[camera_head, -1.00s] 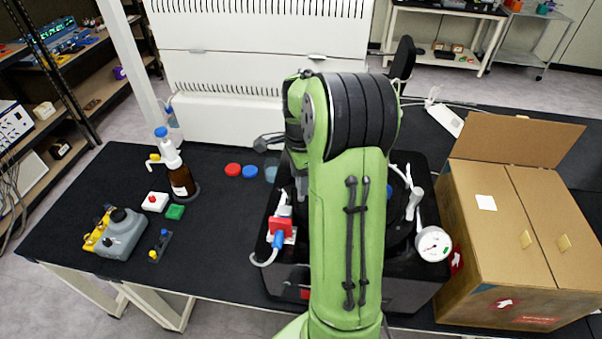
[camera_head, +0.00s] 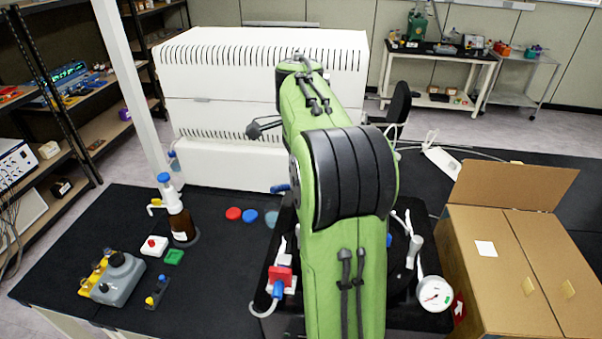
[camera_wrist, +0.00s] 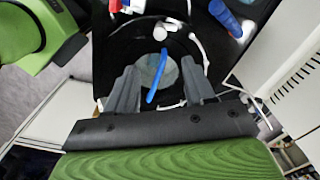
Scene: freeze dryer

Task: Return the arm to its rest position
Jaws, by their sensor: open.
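My green arm (camera_head: 345,265) rises through the middle of the head view, bent at a black ribbed joint, with its upper part reaching up before the white cabinet. My gripper (camera_wrist: 160,72) shows in the wrist view with two grey fingers apart and nothing held between them. In the head view the gripper is mostly hidden by the arm. Beyond the fingers, well apart from them, the wrist view shows the black freeze dryer's round top (camera_wrist: 190,50) with a blue bar across it. My arm hides much of the dryer in the head view.
A white louvered cabinet (camera_head: 225,90) stands behind the arm.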

